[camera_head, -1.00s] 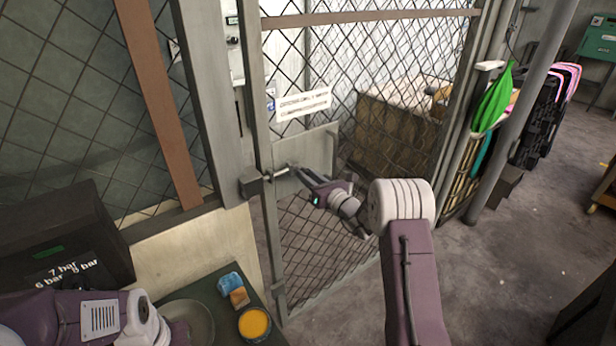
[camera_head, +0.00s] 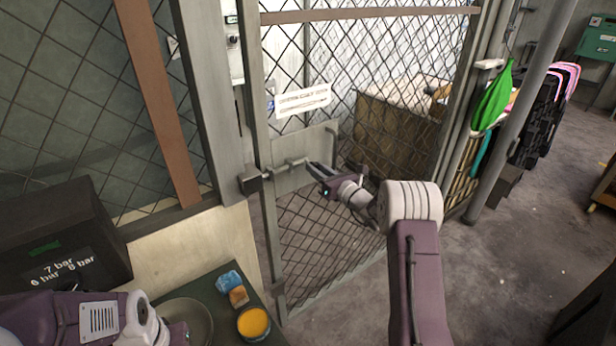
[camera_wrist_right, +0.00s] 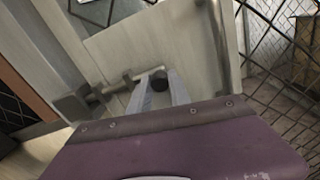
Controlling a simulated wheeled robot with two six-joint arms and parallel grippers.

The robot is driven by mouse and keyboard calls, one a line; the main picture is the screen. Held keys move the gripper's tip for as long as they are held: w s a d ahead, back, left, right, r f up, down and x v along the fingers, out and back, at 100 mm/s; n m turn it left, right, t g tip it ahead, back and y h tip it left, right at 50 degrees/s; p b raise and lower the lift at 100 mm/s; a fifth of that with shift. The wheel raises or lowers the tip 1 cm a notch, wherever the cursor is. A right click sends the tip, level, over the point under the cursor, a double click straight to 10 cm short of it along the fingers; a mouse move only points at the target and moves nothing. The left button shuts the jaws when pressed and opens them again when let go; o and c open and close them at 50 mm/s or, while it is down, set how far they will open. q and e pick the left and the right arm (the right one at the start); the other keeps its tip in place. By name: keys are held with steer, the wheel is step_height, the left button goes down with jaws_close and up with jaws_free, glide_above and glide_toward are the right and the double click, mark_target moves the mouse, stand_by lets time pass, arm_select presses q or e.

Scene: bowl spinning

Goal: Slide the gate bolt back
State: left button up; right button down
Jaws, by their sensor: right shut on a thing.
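The gate bolt (camera_head: 284,170) is a grey rod on the plate of the mesh gate (camera_head: 264,120). Its left end lies close to the dark keeper block (camera_head: 250,181) on the post; I cannot tell whether the tip is still inside. My right gripper (camera_head: 311,166) is at the bolt's right part.
A dark green table (camera_head: 224,322) at the lower left bears a yellow-filled tin (camera_head: 254,323), a blue sponge (camera_head: 229,281) and a plate (camera_head: 187,318). A dark box (camera_head: 60,235) stands behind. A wooden crate (camera_head: 390,135) stands beyond the gate.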

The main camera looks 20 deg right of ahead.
steer(key=d, duration=0.2)
steer(key=w+d, duration=0.1)
steer(key=shift+w+d+r, duration=0.15)
steer(key=shift+w+d, duration=0.05)
steer(key=shift+d, duration=0.2)
steer(key=c, duration=1.5)
jaws_free()
steer(key=shift+d, duration=0.1)
steer(key=o, duration=0.3)
steer(key=shift+d, duration=0.15)
steer(key=b+v, duration=0.2)
steer(key=v, duration=0.7)
steer(key=shift+b, duration=0.35)
